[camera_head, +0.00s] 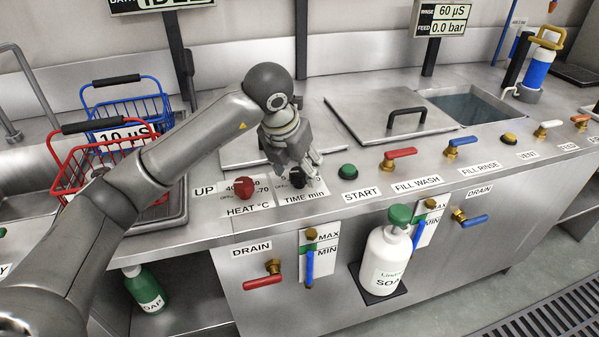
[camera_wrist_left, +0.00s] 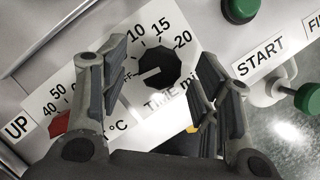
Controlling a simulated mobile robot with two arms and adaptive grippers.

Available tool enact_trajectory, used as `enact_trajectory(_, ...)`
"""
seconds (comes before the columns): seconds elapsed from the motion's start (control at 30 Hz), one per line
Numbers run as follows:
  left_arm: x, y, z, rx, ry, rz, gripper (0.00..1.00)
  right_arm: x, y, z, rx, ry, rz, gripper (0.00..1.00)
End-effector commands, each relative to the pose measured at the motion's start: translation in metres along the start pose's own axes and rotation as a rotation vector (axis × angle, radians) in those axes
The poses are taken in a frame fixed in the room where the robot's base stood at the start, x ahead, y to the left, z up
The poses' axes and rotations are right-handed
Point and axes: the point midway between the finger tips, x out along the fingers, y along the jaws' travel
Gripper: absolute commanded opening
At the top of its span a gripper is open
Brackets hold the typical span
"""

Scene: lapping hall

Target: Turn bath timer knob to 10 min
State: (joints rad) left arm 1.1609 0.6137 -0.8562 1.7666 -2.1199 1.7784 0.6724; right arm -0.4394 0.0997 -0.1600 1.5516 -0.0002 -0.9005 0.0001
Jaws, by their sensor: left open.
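The black bath timer knob (camera_head: 298,180) sits on the TIME min plate (camera_head: 315,193) on the steel front. In the left wrist view, the knob (camera_wrist_left: 163,68) lies between my gripper fingers, and its pale pointer line points left toward the OFF mark. The 10, 15 and 20 marks show above and right of it; the 5 mark cannot be made out. My left gripper (camera_head: 302,165) is open just above the knob, one finger on each side, also seen in the left wrist view (camera_wrist_left: 160,76). I cannot tell whether the fingers touch it. My right gripper is not in view.
The red HEAT knob (camera_head: 244,187) is close on the left and the green START button (camera_head: 347,171) close on the right. Farther right are the red FILL WASH handle (camera_head: 401,153) and a white soap bottle (camera_head: 386,262). Red (camera_head: 88,160) and blue baskets (camera_head: 128,104) stand left.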

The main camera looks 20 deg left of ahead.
Motion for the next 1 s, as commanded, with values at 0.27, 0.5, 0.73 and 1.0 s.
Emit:
enact_trajectory(0.27, 0.024, 0.0, 0.0, 0.001, 0.001, 0.0, 0.58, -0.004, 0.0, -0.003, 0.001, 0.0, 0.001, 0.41)
enact_trajectory(0.5, 0.024, 0.0, 0.0, 0.001, 0.0, 0.0, 0.58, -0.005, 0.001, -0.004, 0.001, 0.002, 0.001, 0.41)
enact_trajectory(0.73, 0.024, 0.0, 0.0, 0.001, 0.0, -0.001, 0.31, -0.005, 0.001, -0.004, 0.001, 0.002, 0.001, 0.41)
enact_trajectory(1.0, 0.024, 0.0, 0.0, 0.004, -0.001, -0.002, 0.12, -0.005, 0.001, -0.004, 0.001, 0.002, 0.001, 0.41)
